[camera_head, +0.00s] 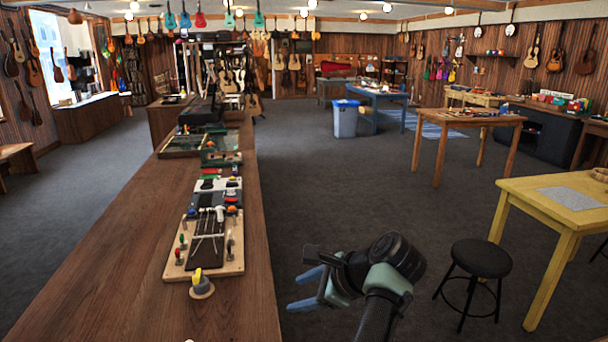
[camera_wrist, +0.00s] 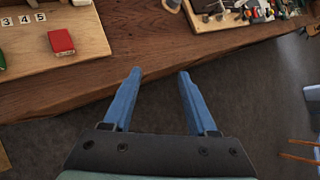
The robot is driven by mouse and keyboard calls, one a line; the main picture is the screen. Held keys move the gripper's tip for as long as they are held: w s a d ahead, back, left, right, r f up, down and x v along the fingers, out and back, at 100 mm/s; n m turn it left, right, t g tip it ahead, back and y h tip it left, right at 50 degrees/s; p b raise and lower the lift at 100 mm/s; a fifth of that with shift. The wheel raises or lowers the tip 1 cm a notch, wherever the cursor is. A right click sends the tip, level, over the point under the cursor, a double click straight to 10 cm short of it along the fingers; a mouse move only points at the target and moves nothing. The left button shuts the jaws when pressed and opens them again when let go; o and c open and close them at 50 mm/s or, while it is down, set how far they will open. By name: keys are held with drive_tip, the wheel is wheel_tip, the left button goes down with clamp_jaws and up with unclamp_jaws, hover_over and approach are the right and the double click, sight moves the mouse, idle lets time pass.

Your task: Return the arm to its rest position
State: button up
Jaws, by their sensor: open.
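My gripper (camera_head: 308,287) has blue fingers and is in the lower middle of the head view, to the right of the long wooden counter (camera_head: 140,235). The arm reaches in from the bottom edge. In the wrist view my gripper (camera_wrist: 157,75) is open, with its two blue fingers apart and nothing between them. The fingertips point toward the edge of the wooden counter (camera_wrist: 180,55). Dark floor shows below that edge. The gripper holds nothing.
A wooden board with a dark fretboard (camera_head: 207,235) lies on the counter, with a yellow-topped knob (camera_head: 201,285) before it. A red block (camera_wrist: 60,42) sits on a light board. A black stool (camera_head: 481,258) and yellow table (camera_head: 560,215) stand right. Open carpet lies between.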

drive_tip(key=w+d+r+n+t+h, duration=0.3)
drive_tip(key=d+r+t+h, duration=0.1)
drive_tip(key=d+r, duration=0.2)
drive_tip(key=s+d+r+n+t+h, duration=0.1)
drive_tip(key=d+r+n+t+h, duration=0.15)
drive_tip(key=r, duration=0.45)
drive_tip(key=s+d+r+n+t+h, duration=0.1)
drive_tip(key=s+r+n+t, duration=0.1)
drive_tip(key=r+t, duration=0.35)
drive_tip(key=s+a+r+n+t, duration=0.3)
drive_tip(key=s+r+n, duration=0.1)
drive_tip(key=s+r, duration=0.4)
drive_tip(key=s+a+r+n+t, duration=0.3)
drive_tip(key=s+r+n, duration=0.1)
drive_tip(key=s+r, duration=0.4)
drive_tip(key=s+a+r+n+t, duration=0.2)
drive_tip(key=s+r+n+t, duration=0.1)
drive_tip(key=s+r, duration=0.5)
wheel_tip(320, 180, up, 2)
drive_tip(key=shift+s+a+r+n+t, duration=0.1)
drive_tip(key=shift+s+a+n+t, duration=0.25)
drive_tip(key=shift+n, duration=0.2)
drive_tip(key=shift+w, duration=0.1)
drive_tip(key=shift+c, duration=0.5)
